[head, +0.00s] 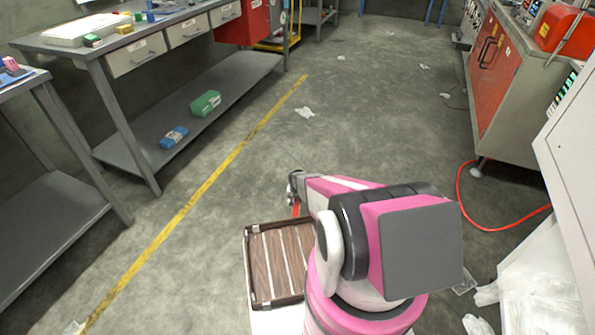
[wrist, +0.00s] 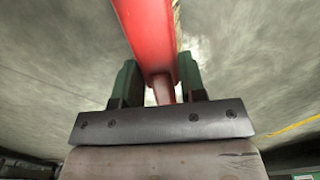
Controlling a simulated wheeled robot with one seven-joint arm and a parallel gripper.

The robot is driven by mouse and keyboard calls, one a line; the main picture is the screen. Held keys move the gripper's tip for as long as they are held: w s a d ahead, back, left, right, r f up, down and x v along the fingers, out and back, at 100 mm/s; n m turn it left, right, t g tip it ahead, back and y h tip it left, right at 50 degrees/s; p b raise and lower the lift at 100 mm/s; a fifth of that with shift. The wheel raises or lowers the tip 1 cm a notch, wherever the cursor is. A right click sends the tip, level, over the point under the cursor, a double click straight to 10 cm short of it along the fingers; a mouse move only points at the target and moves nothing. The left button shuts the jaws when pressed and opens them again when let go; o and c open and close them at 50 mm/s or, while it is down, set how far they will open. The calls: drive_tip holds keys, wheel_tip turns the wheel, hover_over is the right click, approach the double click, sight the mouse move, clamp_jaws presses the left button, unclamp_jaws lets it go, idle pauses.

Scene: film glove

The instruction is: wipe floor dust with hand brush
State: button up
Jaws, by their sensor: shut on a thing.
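My gripper (wrist: 158,84) has its two green fingers on either side of a red handle, which I take to be the hand brush (wrist: 150,35), and is shut on it. The handle runs up and out of the wrist view, so the bristles are hidden. In the head view my gripper (head: 292,188) is partly hidden behind my pink arm, with a bit of red (head: 296,210) below it. The floor (head: 225,215) is grey and blotchy. I cannot tell floor dust from stains; a pale patch shows beside the handle in the wrist view.
A brown slatted tray (head: 262,304) sits in front of me. A workbench (head: 190,70) with a lower shelf stands left. A red-doored cabinet (head: 490,80) stands right, with a red cable (head: 490,228) on the floor. White scraps (head: 305,112) lie about. The middle floor is open.

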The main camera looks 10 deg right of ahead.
drive_tip(key=shift+r, duration=3)
drive_tip(key=shift+r, duration=0.1)
